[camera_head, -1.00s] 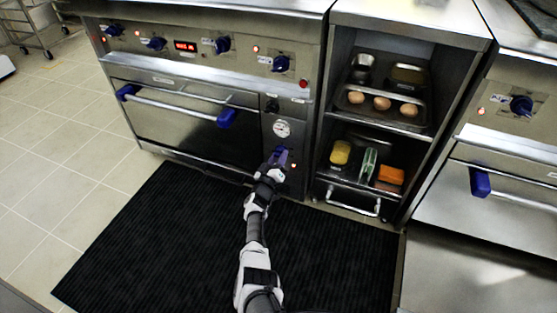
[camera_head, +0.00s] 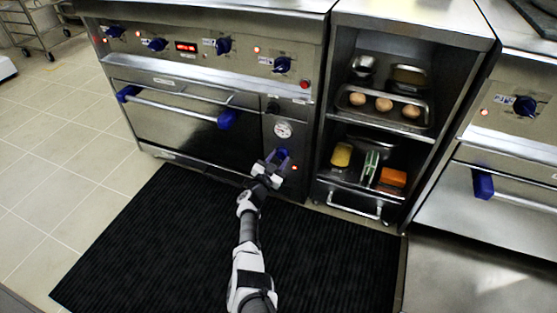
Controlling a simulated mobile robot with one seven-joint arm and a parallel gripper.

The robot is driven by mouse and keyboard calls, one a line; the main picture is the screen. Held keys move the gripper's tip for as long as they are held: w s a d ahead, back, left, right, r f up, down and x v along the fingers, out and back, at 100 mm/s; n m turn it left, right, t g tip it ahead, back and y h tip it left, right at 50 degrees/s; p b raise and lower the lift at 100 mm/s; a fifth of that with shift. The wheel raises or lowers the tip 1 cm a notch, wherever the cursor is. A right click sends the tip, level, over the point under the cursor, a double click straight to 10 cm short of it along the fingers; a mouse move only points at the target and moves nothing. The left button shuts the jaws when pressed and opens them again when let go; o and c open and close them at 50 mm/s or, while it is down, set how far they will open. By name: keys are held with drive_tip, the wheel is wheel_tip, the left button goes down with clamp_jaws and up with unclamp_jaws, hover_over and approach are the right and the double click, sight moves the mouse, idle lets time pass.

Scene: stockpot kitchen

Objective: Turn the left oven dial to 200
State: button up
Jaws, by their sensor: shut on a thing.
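The left oven dial is a blue knob (camera_head: 282,153) on the narrow steel panel right of the left oven door, below a round white gauge (camera_head: 283,130). My gripper (camera_head: 277,159) is at this knob, with its jaws closed on it. The jaws hide part of the knob, and any numbers around it are too small to read. A small red light (camera_head: 294,168) glows at the lower right of the knob.
The left oven's door handle (camera_head: 175,107) with blue ends is left of my gripper. An open shelf unit to the right holds a tray of eggs (camera_head: 383,103), sponges and a lower pull handle (camera_head: 355,207). A black mat (camera_head: 160,245) covers the floor in front.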

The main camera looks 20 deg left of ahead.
drive_tip(key=shift+a+r+m+g, duration=0.1)
drive_tip(key=shift+m+g, duration=0.3)
drive_tip(key=shift+m, duration=3.4)
drive_tip(key=shift+p, duration=0.3)
drive_tip(key=o, duration=1)
drive_tip(key=shift+s, duration=0.15)
